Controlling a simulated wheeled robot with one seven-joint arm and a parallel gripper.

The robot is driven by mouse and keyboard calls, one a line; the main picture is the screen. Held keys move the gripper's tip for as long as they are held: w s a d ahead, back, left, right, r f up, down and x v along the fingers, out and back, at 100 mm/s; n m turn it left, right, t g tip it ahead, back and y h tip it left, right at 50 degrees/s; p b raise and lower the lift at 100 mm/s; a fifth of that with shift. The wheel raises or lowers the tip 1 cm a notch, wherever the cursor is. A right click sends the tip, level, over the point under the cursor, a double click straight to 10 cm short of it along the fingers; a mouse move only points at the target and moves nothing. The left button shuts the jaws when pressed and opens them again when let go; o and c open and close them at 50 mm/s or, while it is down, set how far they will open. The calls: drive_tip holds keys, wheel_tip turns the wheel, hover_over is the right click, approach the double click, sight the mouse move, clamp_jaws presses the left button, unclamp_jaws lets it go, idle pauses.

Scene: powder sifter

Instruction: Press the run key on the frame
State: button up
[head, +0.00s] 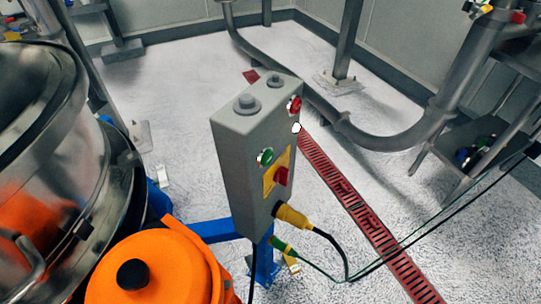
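A grey control box (250,150) stands upright on a blue post in the middle of the head view. Its front face carries a green round button (265,157) with a pale ring, which looks like the run key; no label on it is readable. A red button (294,105) sits near the top right of the same face, with a small white round part (296,128) below it. A red rotary switch (281,177) on a yellow plate is beside and below the green button. My gripper is not in view. Nothing covers the green button.
A shiny steel sifter drum (40,110) fills the left. A yellow plug (291,216) and a green plug (281,245) with cables stick out low on the box. A red floor grate (350,205) and steel pipes (390,140) lie behind. Floor right of the box is mostly clear.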

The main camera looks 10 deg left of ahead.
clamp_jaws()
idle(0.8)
